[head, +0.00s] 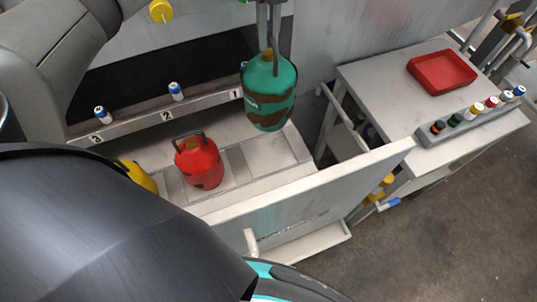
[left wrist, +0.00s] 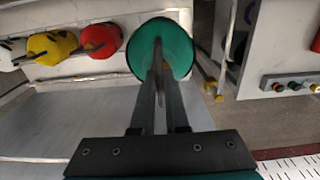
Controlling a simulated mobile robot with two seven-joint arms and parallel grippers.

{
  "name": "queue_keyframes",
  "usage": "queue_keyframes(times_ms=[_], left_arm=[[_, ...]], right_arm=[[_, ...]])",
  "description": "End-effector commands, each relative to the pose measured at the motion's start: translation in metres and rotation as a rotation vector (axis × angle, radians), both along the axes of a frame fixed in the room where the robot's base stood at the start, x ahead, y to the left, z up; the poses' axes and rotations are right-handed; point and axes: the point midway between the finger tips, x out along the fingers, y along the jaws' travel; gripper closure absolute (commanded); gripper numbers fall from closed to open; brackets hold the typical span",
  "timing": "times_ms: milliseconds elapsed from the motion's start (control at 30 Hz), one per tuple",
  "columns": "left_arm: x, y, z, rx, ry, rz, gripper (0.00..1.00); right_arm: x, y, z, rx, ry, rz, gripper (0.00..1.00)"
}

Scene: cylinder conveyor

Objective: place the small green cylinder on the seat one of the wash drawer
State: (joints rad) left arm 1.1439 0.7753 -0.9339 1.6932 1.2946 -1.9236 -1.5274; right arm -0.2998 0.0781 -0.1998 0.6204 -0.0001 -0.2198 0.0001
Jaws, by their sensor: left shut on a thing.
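The small green cylinder (head: 268,100), with brown patches, hangs upright from my left gripper (head: 270,38), which is shut on its top handle. In the head view it appears above the right end of the open wash drawer (head: 300,190), beside the label 1, and its base looks clear of the drawer floor. Seat one (head: 265,155), below it, looks empty. In the left wrist view, the green cylinder's top (left wrist: 178,38) lies beyond the fingers (left wrist: 158,75). My right gripper is not in view.
A red cylinder (head: 200,165) and a partly hidden yellow one (head: 138,176) stand left in the drawer. A white one (left wrist: 10,52) shows in the left wrist view. A side table (head: 380,75) at right holds a red tray (head: 442,72) and a button strip (head: 470,122).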

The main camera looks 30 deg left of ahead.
Motion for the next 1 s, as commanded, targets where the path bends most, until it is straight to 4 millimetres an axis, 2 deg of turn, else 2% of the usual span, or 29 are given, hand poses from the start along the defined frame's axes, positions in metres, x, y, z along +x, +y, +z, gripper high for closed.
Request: queue_keyframes(times_ms=[100,333,433,900,1000], left_arm=[[0.001,0.000,-0.006,-0.002,-0.007,0.000,1.00],[0.001,0.000,-0.009,-0.002,-0.007,0.000,1.00],[0.001,0.000,-0.018,-0.002,-0.006,0.001,1.00],[0.001,0.000,-0.119,-0.001,-0.004,0.001,1.00],[0.001,0.000,-0.135,-0.002,-0.004,0.001,1.00]], right_arm=[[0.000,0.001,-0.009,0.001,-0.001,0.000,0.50],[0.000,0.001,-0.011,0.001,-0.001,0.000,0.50],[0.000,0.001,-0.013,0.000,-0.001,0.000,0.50],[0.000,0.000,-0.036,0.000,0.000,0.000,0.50],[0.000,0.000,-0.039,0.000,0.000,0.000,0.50]])
